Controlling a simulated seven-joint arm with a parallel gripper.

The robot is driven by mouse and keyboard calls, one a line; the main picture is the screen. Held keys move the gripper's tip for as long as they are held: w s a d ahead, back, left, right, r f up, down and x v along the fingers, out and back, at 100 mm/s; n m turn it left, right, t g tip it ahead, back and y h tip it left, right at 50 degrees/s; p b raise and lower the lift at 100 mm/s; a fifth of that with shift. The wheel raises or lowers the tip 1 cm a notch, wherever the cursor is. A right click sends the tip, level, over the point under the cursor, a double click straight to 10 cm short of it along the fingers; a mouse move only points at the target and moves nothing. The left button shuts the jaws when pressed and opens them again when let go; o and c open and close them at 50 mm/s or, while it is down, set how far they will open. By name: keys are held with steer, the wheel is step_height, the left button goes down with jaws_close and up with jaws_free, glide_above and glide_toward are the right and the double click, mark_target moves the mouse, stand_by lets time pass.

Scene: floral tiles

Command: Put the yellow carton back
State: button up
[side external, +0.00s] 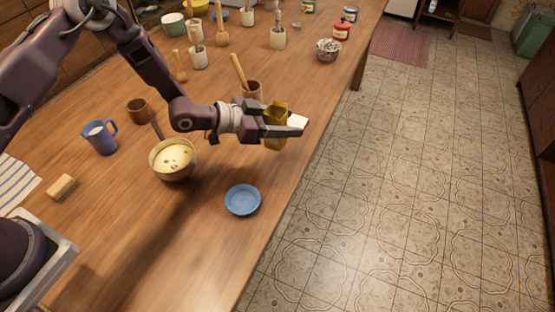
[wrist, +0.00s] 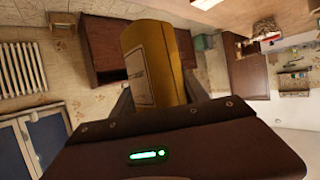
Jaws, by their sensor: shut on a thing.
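The yellow carton (side external: 275,138) is between the fingers of my gripper (side external: 285,129), near the right edge of the wooden table. The gripper is shut on it. In the wrist view the carton (wrist: 153,62) stands out beyond the gripper body, with a pale label on its left part. In the side view the fingers cover part of the carton. I cannot tell whether its base touches the table.
A blue plate (side external: 242,200) and a bowl of batter (side external: 173,159) lie nearer the camera. A brown cup with a wooden utensil (side external: 252,91) stands just behind the gripper. A white card (side external: 298,121) shows beside the fingers. Table (side external: 205,265) is clear around the plate.

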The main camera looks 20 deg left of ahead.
mark_target(268, 146)
step_height(268, 146, down, 9)
steer(key=shift+r, duration=0.2)
steer(key=shift+f, duration=0.1)
steer(key=o, duration=1.3)
steer(key=shift+c, duration=0.2)
steer(key=v, duration=0.5)
step_height(268, 146, up, 7)
steer(key=shift+s+r, duration=0.1)
